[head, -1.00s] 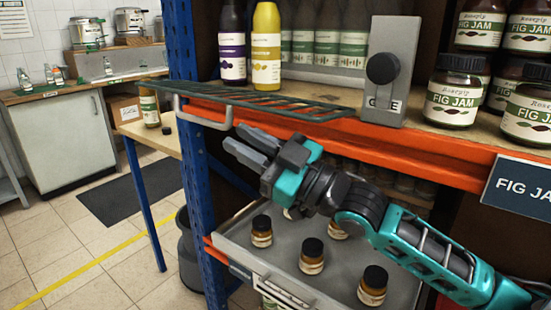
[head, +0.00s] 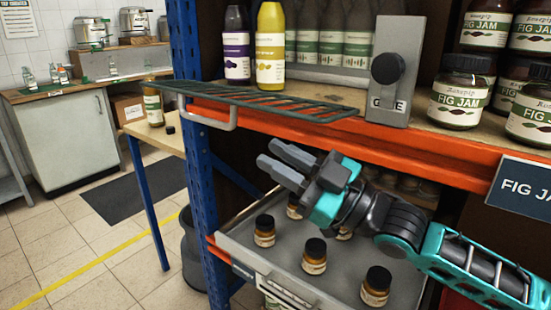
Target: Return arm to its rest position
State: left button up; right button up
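My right gripper (head: 284,166) is in front of the shelving, below the orange shelf beam and above the grey tray of small jars. Its two grey fingers point left and stand apart with nothing between them. The teal and black arm (head: 470,262) comes in from the lower right. My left gripper does not show.
A grey tray (head: 345,283) holds several small amber jars (head: 314,256) below the arm. A dark green slatted rack (head: 255,97) juts out left from the orange beam (head: 430,158). Fig jam jars (head: 460,92) and bottles (head: 270,45) stand on the shelf.

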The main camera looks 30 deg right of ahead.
notch_tip(320, 180, down, 12)
jog(key=w+m+h, duration=0.1)
jog(key=m+h, duration=0.3)
jog(key=h, duration=0.1)
jog(key=s+a+f+m+g+h, duration=0.1)
jog(key=s+a+f+m+g, duration=0.15)
jog(key=f, duration=0.55)
jog(key=s+a+f+m+g+h, duration=0.1)
jog(key=s+a+f+g, duration=0.25)
jog(key=f, duration=0.45)
jog(key=s+a+f+m+g+h, duration=0.15)
jog(key=s+a+f, duration=0.25)
jog(key=f, duration=0.4)
pick_arm(q)
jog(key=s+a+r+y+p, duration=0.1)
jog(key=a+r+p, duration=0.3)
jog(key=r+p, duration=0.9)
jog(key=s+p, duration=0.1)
jog(key=p, duration=0.5)
pick_arm(e)
jog(key=s+d+r+h, duration=0.1)
jog(key=d+r, duration=0.3)
jog(key=r, duration=0.9)
jog(key=shift+s, duration=0.3)
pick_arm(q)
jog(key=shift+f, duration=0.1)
pick_arm(e)
jog(key=shift+d+h, duration=0.1)
jog(key=shift+h, duration=0.15)
